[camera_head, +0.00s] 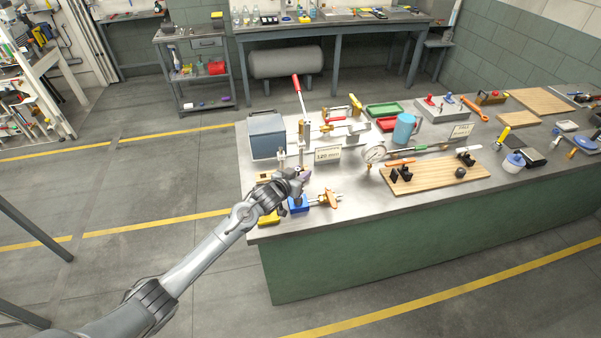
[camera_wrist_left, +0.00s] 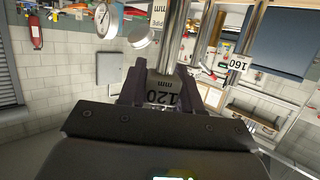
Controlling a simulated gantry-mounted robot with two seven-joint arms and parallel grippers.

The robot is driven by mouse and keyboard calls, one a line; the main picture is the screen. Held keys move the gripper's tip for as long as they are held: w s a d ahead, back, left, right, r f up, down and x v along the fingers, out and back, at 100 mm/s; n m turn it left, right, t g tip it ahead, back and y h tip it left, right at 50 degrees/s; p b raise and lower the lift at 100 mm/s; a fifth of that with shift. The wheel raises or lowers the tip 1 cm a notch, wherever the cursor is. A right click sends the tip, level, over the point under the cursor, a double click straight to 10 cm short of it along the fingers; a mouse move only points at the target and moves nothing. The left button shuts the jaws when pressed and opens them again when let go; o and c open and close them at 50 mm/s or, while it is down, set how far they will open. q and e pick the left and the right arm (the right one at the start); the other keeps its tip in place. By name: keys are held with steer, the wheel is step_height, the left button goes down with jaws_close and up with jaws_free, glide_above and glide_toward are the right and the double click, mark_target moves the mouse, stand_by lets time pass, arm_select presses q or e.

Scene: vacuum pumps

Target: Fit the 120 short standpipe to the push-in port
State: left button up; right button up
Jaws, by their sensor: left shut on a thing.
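My left gripper (camera_head: 299,180) is over the near left corner of the bench, just above a blue block (camera_head: 298,206) with an orange-handled part beside it. In the left wrist view, my left gripper (camera_wrist_left: 165,88) is shut on a metal pipe with a white "120 mm" label (camera_wrist_left: 162,97), the 120 short standpipe. Another pipe, labelled "160" (camera_wrist_left: 237,63), stands apart to the right. The lower end of the held standpipe is hidden by the gripper. I cannot clearly make out the push-in port. My right gripper is in neither view.
A sign (camera_head: 328,155), a grey-blue box (camera_head: 267,136) and a red-handled lever (camera_head: 299,90) stand close behind the gripper. The bench's front strip is mostly clear.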

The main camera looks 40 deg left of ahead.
arm_select(q)
steer(key=s+d+m+h, duration=0.1)
steer(key=s+d, duration=0.5)
steer(key=d, duration=0.3)
steer(key=s+d, duration=0.5)
steer(key=d, duration=0.5)
steer(key=shift+n+y, duration=0.5)
steer(key=w+a, duration=0.3)
steer(key=a, duration=0.3)
steer(key=w+a+b, duration=0.1)
steer(key=w+a, duration=0.3)
steer(key=a, duration=0.2)
steer(key=w+a, duration=0.3)
steer(key=a, duration=0.3)
steer(key=shift+w+f+b, duration=0.3)
steer(key=shift+w, duration=0.05)
steer(key=shift+w+a, duration=0.15)
steer(key=shift+a, duration=0.4)
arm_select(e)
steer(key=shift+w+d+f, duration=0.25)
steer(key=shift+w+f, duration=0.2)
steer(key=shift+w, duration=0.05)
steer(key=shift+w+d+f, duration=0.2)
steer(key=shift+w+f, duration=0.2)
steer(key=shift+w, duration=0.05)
arm_select(q)
steer(key=shift+r, duration=0.1)
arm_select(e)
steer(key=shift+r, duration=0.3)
